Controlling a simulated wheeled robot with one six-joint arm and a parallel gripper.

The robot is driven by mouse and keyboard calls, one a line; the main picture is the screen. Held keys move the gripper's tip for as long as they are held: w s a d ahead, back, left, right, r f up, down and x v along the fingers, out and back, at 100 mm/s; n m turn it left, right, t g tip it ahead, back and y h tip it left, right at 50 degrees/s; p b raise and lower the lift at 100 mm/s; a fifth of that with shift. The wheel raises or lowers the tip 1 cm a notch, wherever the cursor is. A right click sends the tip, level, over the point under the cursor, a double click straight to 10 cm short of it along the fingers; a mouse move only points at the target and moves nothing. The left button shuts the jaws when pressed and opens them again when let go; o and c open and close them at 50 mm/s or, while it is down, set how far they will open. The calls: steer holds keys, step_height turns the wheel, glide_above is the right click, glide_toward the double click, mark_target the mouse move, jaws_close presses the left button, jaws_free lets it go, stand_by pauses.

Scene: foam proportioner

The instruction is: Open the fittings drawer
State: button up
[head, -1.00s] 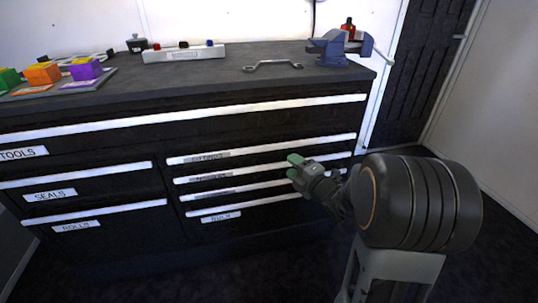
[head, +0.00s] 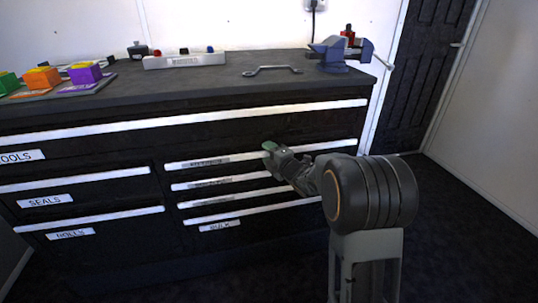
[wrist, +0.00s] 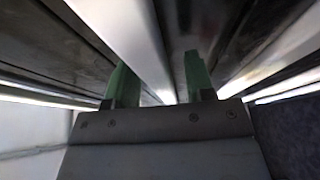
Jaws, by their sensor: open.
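The black cabinet has a stack of several thin drawers at the lower right, each with a white handle bar. Their labels, such as the top one (head: 203,162), are too blurred to read, so I cannot tell which is the fittings drawer. All these drawers look shut. My gripper (head: 268,150) has green fingertips and is at the top bar (head: 320,147) of this stack, right of its middle. In the wrist view my gripper (wrist: 158,78) is open, and a white bar (wrist: 125,30) runs between the two green fingers. I cannot tell whether they touch it.
A wide drawer bar (head: 200,117) spans the cabinet above. Drawers marked TOOLS (head: 22,156), SEALS (head: 45,201) and ROLLS (head: 70,234) are at left. The worktop holds a blue vise (head: 332,55), a wrench-like handle (head: 272,70), a white block (head: 184,61) and coloured blocks.

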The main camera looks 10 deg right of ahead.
steer(key=shift+c, duration=0.3)
jaws_close()
stand_by(0.3)
